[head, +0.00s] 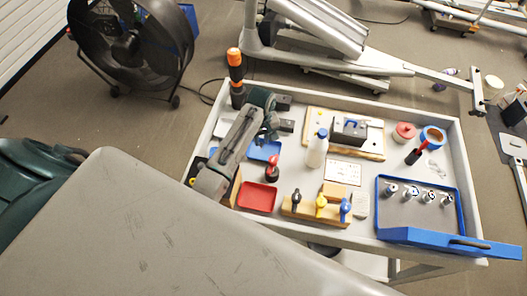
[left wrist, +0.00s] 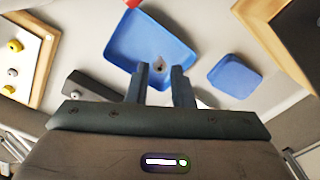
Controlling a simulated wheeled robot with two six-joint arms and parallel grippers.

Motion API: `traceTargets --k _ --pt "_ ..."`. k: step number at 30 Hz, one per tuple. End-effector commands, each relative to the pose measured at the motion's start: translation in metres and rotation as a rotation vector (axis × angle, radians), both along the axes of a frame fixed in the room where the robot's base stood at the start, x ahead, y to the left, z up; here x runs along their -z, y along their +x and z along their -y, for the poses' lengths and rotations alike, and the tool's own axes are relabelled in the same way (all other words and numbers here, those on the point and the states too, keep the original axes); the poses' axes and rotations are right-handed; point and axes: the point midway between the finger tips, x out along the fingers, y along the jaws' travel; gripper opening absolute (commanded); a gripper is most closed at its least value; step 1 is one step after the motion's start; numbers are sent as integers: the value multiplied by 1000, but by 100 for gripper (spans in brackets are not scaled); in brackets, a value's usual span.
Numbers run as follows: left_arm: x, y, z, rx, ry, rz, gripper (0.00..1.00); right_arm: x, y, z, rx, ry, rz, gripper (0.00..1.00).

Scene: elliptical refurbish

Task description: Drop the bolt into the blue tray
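The blue tray (head: 265,150) is on the cart, partly hidden by my left arm and gripper in the head view. It fills the upper middle of the left wrist view (left wrist: 135,35). My left gripper (head: 268,132) is over the tray's far side, pointing down at it. In the left wrist view its two fingers (left wrist: 159,75) stand apart with a gap between them. A small brownish piece, seemingly the bolt (left wrist: 160,66), shows in that gap against the tray's near part. It looks clear of both fingers; whether it touches the tray floor I cannot tell. My right gripper is not in view.
A red tray (head: 257,197) lies just nearer. A white bottle (head: 317,149) and a wooden board with a dark block stand right of the gripper. A blue-rimmed grey tray (head: 412,217) with several metal parts is at the right. A smaller blue object (left wrist: 235,76) lies beside the tray.

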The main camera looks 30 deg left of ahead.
Motion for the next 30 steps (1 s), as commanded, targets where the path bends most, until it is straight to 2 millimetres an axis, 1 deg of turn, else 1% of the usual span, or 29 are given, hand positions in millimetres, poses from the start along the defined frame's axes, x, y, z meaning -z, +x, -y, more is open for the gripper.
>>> traceTargets --k 1,2,3,11,14,17,25,26,27,30 --pt "0 0 0 0 0 0 31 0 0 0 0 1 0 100" --pt "0 0 0 0 0 0 37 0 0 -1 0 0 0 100" --pt "0 0 0 0 0 0 39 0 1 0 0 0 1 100" --pt "-1 0 0 0 0 1 39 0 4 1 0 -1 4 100" --pt "-6 1 0 0 0 4 39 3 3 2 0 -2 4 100" --pt "-20 2 0 0 0 6 39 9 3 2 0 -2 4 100" --pt "-77 2 0 0 1 6 39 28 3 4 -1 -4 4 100" --pt "-84 2 1 0 0 4 39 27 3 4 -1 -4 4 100" --pt "-95 1 1 0 0 -1 39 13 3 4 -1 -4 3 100" --pt "-103 1 1 0 0 -1 39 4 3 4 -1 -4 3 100"
